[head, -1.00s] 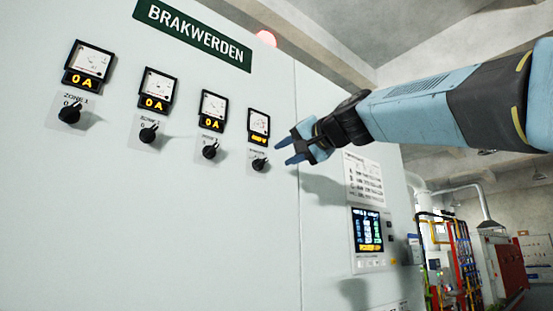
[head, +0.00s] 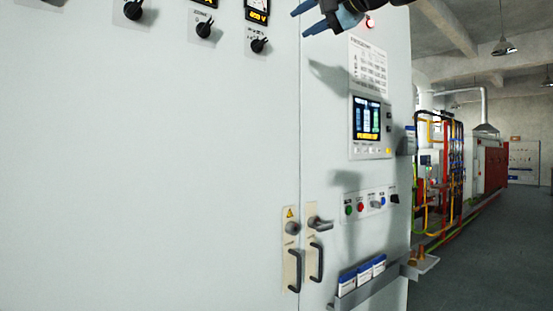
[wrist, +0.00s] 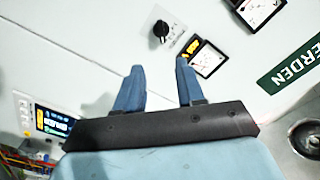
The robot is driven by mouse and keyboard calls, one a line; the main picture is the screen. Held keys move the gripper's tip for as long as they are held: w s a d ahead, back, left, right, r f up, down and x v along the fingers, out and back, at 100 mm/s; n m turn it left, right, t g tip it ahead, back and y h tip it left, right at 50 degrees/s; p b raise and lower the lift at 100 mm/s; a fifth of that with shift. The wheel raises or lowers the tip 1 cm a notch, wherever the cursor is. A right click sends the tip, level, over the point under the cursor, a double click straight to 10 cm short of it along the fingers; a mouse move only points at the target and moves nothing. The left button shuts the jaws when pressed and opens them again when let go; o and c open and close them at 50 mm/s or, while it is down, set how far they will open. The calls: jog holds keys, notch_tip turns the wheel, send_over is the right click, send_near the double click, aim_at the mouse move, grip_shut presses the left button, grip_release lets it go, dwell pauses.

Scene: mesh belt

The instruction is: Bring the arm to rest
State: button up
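My gripper (head: 318,17) shows at the top edge of the head view, with its two blue fingers pointing left. In the wrist view my gripper (wrist: 160,88) is open, with a clear gap and nothing between its fingers. It is out in front of the pale cabinet (head: 150,180), to the right of the rightmost black knob (head: 259,45). That knob also shows beyond the fingers in the wrist view (wrist: 161,29). Most of my arm is cut off above the head view.
A lit screen panel (head: 368,119), a row of coloured buttons (head: 361,207) and door handles (head: 317,262) are on the cabinet. A ledge with blue-and-white boxes (head: 362,275) sticks out low down. Open grey floor (head: 480,250) lies at the right.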

jog(key=s+d+f+g+h, duration=0.3)
jog(key=s+d+f, duration=0.1)
jog(key=f, duration=1.4)
jog(key=s+d+f+n+g+h, duration=0.1)
jog(key=s+d+f+g+h, duration=0.2)
jog(key=f, duration=1.5)
jog(key=s+d+f+n+g+h, duration=0.1)
jog(key=s+d+f+g+h, duration=0.2)
jog(key=f, duration=1.5)
jog(key=s+d+h, duration=0.1)
jog(key=s+d, duration=0.1)
jog(key=s, duration=0.2)
jog(key=shift+s, duration=0.1)
jog(key=shift+c, duration=0.2)
